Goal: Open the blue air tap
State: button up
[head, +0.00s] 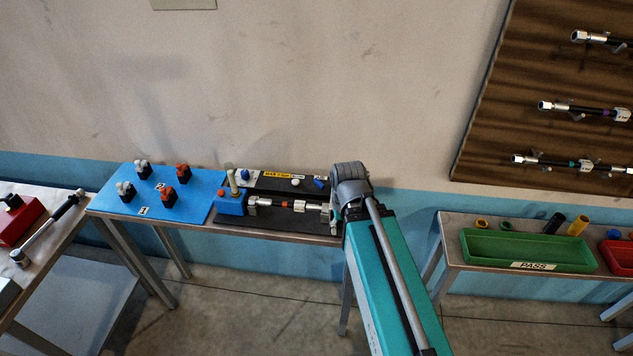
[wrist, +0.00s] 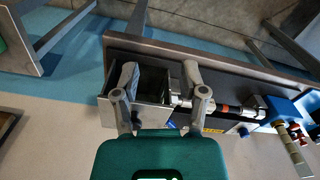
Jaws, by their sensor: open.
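A small blue lever (head: 320,183), which looks like the blue air tap, sits on the dark bench panel just left of my arm's end in the head view. A small blue part (wrist: 171,125) shows partly behind my gripper in the wrist view and looks like the same tap. My gripper (wrist: 160,76) is open, with its two fingers apart over a dark open-topped metal box (wrist: 150,85). Nothing is seen held between the fingers. In the head view my own arm hides the gripper.
A silver and black rod assembly (head: 285,204) lies along the bench beside a blue block (head: 231,204). A yellow label (head: 277,177) lies behind it. A blue board (head: 185,207) with red and grey clips is to the left. A green tray (head: 525,250) stands right.

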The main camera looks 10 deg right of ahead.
jog(key=shift+a, duration=0.2)
jog(key=shift+w, duration=0.1)
notch_tip(320, 180, up, 4)
jog(key=n+p, duration=0.4)
jog(key=n, duration=0.1)
send_over(319, 182)
jog(key=shift+f+n, duration=0.1)
jog(key=shift+n, duration=0.2)
jog(key=shift+f, duration=0.1)
notch_tip(319, 182, down, 14)
jog(key=b, duration=1.4)
jog(key=shift+r, duration=0.2)
